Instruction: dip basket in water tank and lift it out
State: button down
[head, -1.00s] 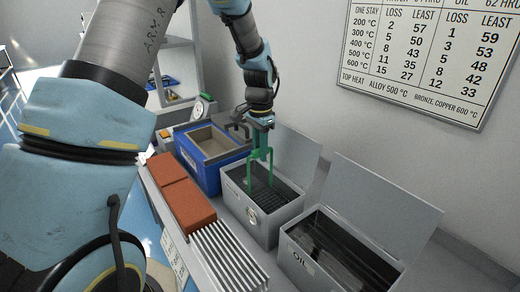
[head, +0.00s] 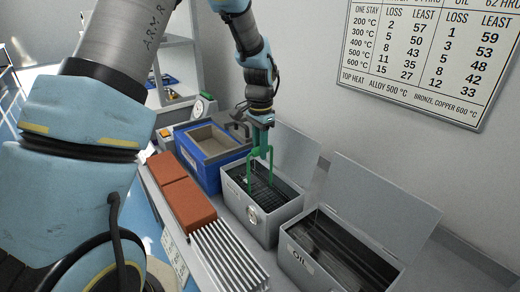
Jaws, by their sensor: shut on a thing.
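My gripper (head: 262,122) is shut on the green handle of the basket (head: 261,153). It holds the basket upright over the open water tank (head: 246,203), a grey metal box with its lid raised at the back. The green side bars reach down inside the tank's opening. The lower part of the basket is dark and hard to make out against the tank's inside, so I cannot tell how deep it sits.
An open oil tank (head: 294,262) with a raised lid stands to the right. A blue box (head: 203,175) is at the left. Red bricks (head: 181,193) and a ribbed metal rack (head: 228,258) lie in front. The wall with a chart (head: 422,50) is behind.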

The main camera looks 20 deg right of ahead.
jog(key=shift+r+p, duration=0.3)
jog(key=shift+r, duration=0.25)
jog(key=shift+f, duration=0.1)
jog(key=shift+f+b, duration=0.5)
jog(key=shift+f, duration=0.35)
jog(key=shift+r, duration=0.15)
jog(key=shift+r+p, duration=0.75)
jog(key=shift+r, duration=0.05)
jog(key=shift+f, duration=0.2)
jog(key=shift+f+b, duration=0.55)
jog(key=shift+f, duration=0.2)
jog(key=shift+r, duration=0.15)
